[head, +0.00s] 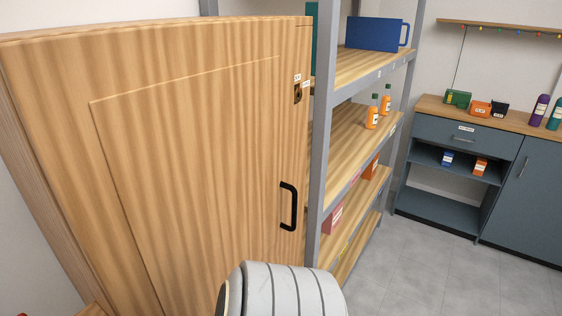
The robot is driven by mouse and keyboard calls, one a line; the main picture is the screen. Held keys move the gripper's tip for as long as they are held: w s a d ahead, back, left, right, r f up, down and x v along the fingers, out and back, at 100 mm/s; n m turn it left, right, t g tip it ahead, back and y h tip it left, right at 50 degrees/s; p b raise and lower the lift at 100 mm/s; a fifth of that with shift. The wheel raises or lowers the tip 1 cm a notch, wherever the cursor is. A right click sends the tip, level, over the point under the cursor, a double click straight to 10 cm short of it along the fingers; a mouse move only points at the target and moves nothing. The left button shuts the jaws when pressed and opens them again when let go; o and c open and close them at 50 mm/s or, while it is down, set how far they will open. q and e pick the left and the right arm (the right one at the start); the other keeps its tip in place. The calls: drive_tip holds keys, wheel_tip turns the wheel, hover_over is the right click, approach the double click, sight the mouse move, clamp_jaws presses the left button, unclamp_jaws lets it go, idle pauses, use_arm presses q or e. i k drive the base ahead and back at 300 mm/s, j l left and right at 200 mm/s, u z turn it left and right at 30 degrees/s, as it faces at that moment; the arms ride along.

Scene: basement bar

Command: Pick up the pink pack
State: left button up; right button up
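A pinkish-red box (335,217), which may be the pink pack, stands on a lower board of the metal-framed shelf (321,150), just right of the front post. The post and the board above partly hide it. A sliver of another pink thing (354,178) shows higher up under the middle board, too small to tell. Neither of my grippers is in view. A white ribbed part at the bottom centre looks like mine.
A tall wooden cabinet (190,170) with a black handle (288,206) fills the left, its door shut. Orange bottles (371,117) stand on the middle board, a blue bin (375,34) above. A blue-grey counter (465,133) stands at right. Grey floor (400,270) before the shelf is clear.

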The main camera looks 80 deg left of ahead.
sight(330, 224)
drive_tip(key=j+u, duration=0.15)
drive_tip(key=u, duration=2.15)
drive_tip(key=i+u, duration=0.1)
drive_tip(key=u, duration=0.35)
drive_tip(key=l+u, duration=0.15)
drive_tip(key=u, duration=0.25)
drive_tip(key=i+l+u, duration=0.15)
drive_tip(key=u, duration=0.3)
drive_tip(key=l+u, duration=0.2)
drive_tip(key=l, duration=0.7)
drive_tip(key=l+u, duration=0.15)
drive_tip(key=l, duration=0.8)
drive_tip(key=k+l+u, duration=0.2)
drive_tip(key=l, duration=0.7)
drive_tip(key=i, duration=0.1)
